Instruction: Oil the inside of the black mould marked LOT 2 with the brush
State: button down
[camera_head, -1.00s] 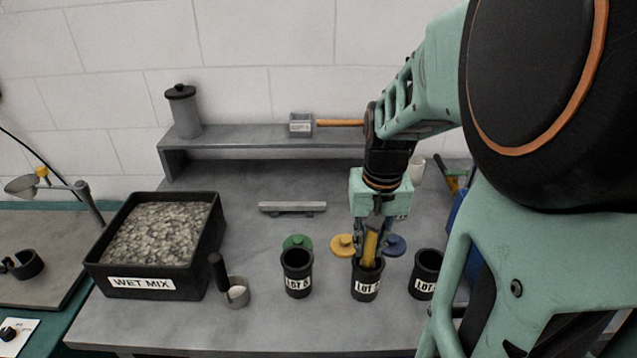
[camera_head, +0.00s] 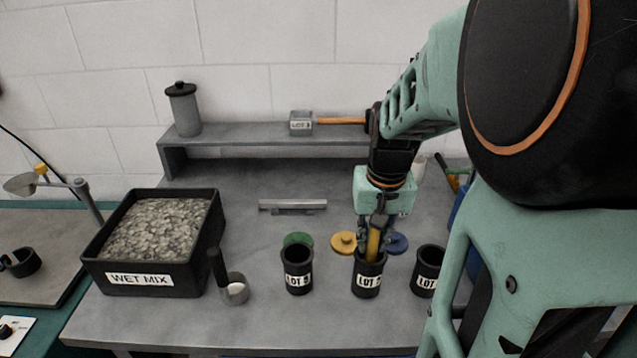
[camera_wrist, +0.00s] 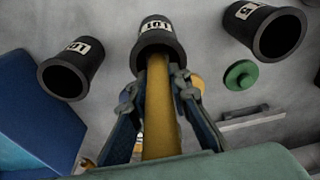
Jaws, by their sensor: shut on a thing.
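My gripper (camera_head: 374,232) points down over the middle black mould (camera_head: 366,286) and is shut on the yellow handle of the brush (camera_head: 373,242). The mould stands upright on the bench, with a white LOT label; its digit looks like a 2 but is blurred. The brush's lower end is down inside the mould's mouth and hidden. In the wrist view the handle (camera_wrist: 160,115) runs between both fingers into the mould (camera_wrist: 158,39). Two similar black moulds stand apart, one at left (camera_head: 298,278) and one at right (camera_head: 426,278).
Green (camera_head: 298,239), yellow (camera_head: 343,242) and blue (camera_head: 398,243) lids lie behind the moulds. A grey cup with a black handle (camera_head: 236,289) and the WET MIX tray (camera_head: 150,283) are at left. A shelf (camera_head: 235,138) and grey bar (camera_head: 292,205) are behind.

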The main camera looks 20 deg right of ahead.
jog(key=shift+s+a+f+g, duration=0.15)
jog(key=shift+s+f+g, duration=0.15)
jog(key=shift+s+f, duration=0.4)
jog(key=shift+w+a+r+p, duration=0.1)
jog(key=shift+w+r+p, duration=0.2)
jog(key=shift+r+p, duration=0.4)
jog(key=shift+w+a+r+p, duration=0.1)
jog(key=shift+w+r+p, duration=0.2)
jog(key=shift+r+p, duration=0.4)
jog(key=shift+r, duration=0.1)
notch_tip(320, 180, up, 8)
jog(key=p, duration=0.6)
jog(key=shift+r, duration=0.2)
